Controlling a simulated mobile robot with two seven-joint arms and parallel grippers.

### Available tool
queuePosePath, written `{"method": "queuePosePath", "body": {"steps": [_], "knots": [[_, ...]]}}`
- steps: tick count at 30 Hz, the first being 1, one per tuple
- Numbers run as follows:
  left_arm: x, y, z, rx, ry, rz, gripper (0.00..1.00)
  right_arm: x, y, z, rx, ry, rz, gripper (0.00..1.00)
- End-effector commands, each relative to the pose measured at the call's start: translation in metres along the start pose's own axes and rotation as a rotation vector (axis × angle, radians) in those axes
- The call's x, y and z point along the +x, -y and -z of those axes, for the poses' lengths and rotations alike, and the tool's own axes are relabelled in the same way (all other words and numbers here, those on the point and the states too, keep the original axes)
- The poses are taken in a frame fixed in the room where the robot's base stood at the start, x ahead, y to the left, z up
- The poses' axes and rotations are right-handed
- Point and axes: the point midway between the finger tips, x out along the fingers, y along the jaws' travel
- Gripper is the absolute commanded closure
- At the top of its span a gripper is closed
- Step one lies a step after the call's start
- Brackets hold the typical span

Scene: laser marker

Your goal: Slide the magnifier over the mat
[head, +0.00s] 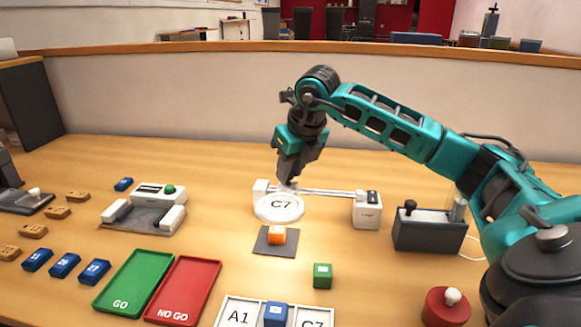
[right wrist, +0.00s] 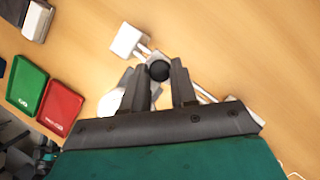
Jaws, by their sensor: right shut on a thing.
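In the right wrist view a dark round knob (right wrist: 159,71) shows at the fingertips (right wrist: 160,88), and part of the pale disc (right wrist: 110,102) shows behind the left finger. The dark grey mat (head: 262,246) lies in front of the disc, with an orange block (head: 277,236) on it. My left gripper is not in view.
A white box (head: 367,212) ends the rail at the right. A dark grey device (head: 428,232) stands beyond it. A green block (head: 322,276), green GO tray (head: 133,282), red NO GO tray (head: 183,290) and a red button unit (head: 447,308) lie nearer.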

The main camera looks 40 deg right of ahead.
Motion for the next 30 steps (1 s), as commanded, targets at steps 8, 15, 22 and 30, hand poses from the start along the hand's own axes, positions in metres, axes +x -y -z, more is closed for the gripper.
{"method": "queuePosePath", "body": {"steps": [8, 15, 22, 30], "knots": [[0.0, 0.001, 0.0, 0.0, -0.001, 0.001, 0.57, 0.0, 0.0, 0.0, 0.0, 0.0, 0.0, 1.0], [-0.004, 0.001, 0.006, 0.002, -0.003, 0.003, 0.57, -0.001, -0.005, -0.006, 0.0, 0.0, -0.003, 1.0], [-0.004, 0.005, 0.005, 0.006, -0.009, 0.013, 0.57, 0.003, -0.01, -0.01, 0.001, 0.003, -0.002, 1.0], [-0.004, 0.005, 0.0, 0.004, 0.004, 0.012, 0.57, 0.003, -0.011, -0.01, 0.0, 0.004, -0.003, 0.57]]}}
